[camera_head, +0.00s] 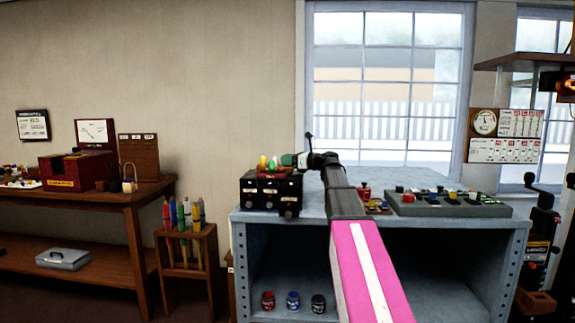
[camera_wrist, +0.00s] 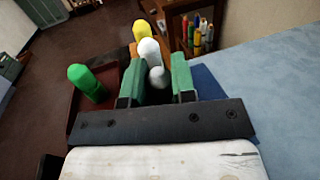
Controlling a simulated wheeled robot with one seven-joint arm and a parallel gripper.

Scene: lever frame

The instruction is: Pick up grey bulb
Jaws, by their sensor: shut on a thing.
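My gripper (camera_wrist: 157,72) has green finger pads and is shut on a pale grey bulb (camera_wrist: 157,80) between them in the wrist view. A second pale, rounded shape (camera_wrist: 149,50) shows just beyond it; I cannot tell whether it is a part of the same bulb. A yellow bulb (camera_wrist: 142,32) stands farther back, and a green bulb (camera_wrist: 84,82) stands left of the fingers in a dark red tray (camera_wrist: 108,75). In the head view my gripper (camera_head: 296,160) is over the right side of a black drawer box (camera_head: 262,193); the grey bulb cannot be made out there.
The box stands on a blue-grey bench (camera_head: 330,205). A grey panel with coloured knobs (camera_head: 450,207) lies to the right. A wooden rack of coloured tubes (camera_head: 185,240) stands left of the bench. Several jars (camera_head: 293,300) sit on the lower shelf.

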